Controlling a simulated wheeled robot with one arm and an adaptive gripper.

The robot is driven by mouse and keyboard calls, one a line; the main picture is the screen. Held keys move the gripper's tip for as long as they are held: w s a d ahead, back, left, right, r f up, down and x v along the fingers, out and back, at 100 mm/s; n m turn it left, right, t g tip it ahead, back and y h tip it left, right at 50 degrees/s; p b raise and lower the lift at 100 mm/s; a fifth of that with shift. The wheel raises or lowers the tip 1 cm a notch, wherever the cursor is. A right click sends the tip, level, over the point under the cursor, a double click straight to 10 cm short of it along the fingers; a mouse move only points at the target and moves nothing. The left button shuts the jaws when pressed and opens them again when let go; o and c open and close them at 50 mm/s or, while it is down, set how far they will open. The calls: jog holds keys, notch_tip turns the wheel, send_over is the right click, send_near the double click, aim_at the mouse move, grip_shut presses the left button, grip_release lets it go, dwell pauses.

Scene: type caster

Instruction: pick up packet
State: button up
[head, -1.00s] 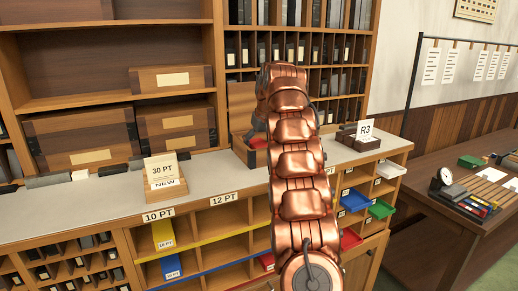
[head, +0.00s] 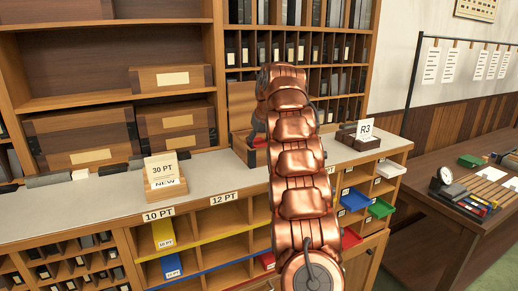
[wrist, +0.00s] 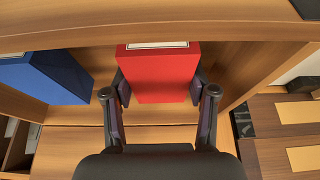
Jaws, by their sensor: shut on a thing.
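A red packet (wrist: 158,78) with a white label on its top edge is in the middle of the wrist view, in a wooden box. My gripper (wrist: 158,88) has one finger on each side of the packet and is shut on it. In the head view only a small red patch (head: 260,142) shows beside my copper arm, at the wooden box (head: 240,125) on the counter. My arm hides the gripper and most of the packet there.
On the counter stand a 30 PT card holder (head: 163,182) and a dark block with an R3 card (head: 366,130). Coloured bins fill shelves below. Tall pigeonholes rise close behind.

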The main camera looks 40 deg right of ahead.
grip_shut()
jog(key=shift+r, duration=0.15)
